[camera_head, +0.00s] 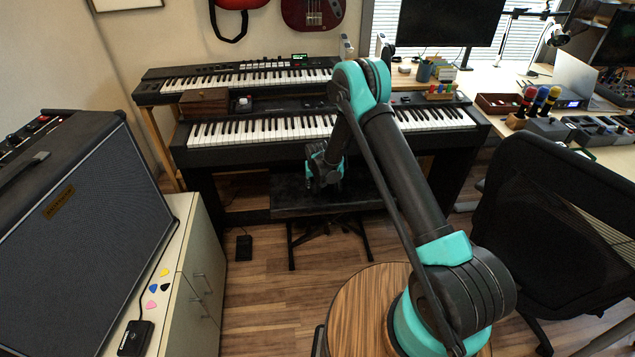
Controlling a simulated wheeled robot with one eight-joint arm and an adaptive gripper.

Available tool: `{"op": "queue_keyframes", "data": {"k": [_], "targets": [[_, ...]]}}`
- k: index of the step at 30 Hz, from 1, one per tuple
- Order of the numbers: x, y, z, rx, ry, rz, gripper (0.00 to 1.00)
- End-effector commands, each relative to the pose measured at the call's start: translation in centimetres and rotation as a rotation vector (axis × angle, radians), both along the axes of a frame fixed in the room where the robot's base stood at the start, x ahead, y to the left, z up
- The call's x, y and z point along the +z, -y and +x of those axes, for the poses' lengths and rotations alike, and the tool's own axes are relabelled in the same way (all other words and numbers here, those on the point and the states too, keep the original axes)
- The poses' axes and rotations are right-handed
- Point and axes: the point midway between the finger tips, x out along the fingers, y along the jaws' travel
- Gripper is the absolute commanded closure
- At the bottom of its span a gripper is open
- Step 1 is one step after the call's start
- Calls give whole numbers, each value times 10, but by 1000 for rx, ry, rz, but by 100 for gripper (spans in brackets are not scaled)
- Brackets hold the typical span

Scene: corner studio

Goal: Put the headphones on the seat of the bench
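The bench (288,200) is a low black piano bench with a flat dark seat on dark legs. It stands in front of the keyboards, and my arm covers part of it. My gripper (322,178) is a small dark and teal shape low over the seat, partly behind my arm. Its fingers are too small and dark to tell open from shut, or whether they hold anything. I cannot make out the headphones anywhere in this view; they may be hidden.
A digital piano (260,130) and an upper keyboard (240,77) stand behind the bench. A large amplifier (85,215) sits on a cabinet (205,270) at left. A black mesh chair (540,225) is at right. A pedal (244,248) lies on the floor left of the bench.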

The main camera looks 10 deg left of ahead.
Motion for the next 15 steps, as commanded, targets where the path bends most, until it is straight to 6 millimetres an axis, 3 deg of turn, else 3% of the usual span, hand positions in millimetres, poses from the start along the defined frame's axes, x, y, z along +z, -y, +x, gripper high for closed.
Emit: {"op": "queue_keyframes", "data": {"k": [11,12,15], "targets": [[-5,-2,-3,1,0,0,100],[-6,-2,-3,1,0,0,64],[-5,-2,-3,1,0,0,52]]}}
